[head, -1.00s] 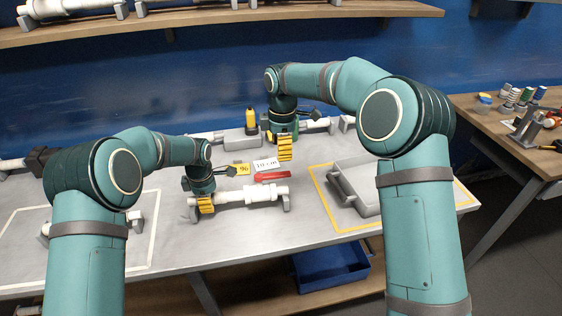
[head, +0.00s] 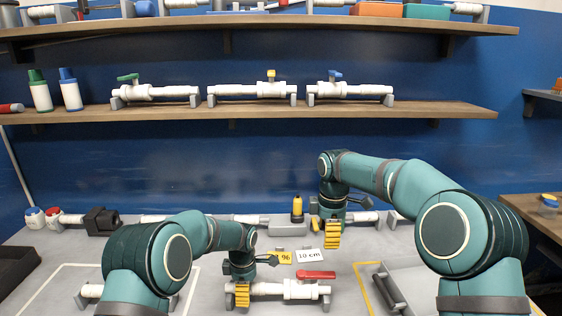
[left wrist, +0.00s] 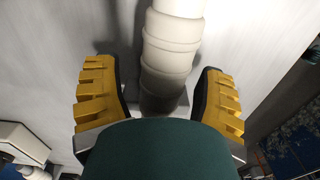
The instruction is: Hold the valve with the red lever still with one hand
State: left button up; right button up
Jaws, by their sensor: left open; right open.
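The valve with the red lever (head: 316,275) is a white pipe piece (head: 300,291) lying level on grey supports on the table, its lever above the body. My left gripper (head: 242,294) is at the pipe's left end. In the left wrist view the open yellow fingers (left wrist: 160,95) stand on either side of a white pipe (left wrist: 170,45), with gaps visible at both sides. My right gripper (head: 333,237) is open, further back and to the right, in front of a rear pipe and apart from the red-lever valve.
A yellow tag (head: 284,257), a "10 cm" card (head: 310,255) and a yellow-and-black bottle (head: 297,208) are behind the valve. A grey tray (head: 388,290) is at right. Valves with green, yellow and blue levers (head: 335,76) stand on the lower shelf (head: 440,110).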

pick_arm(q)
notch_tip(320, 180, up, 12)
dwell(0.6)
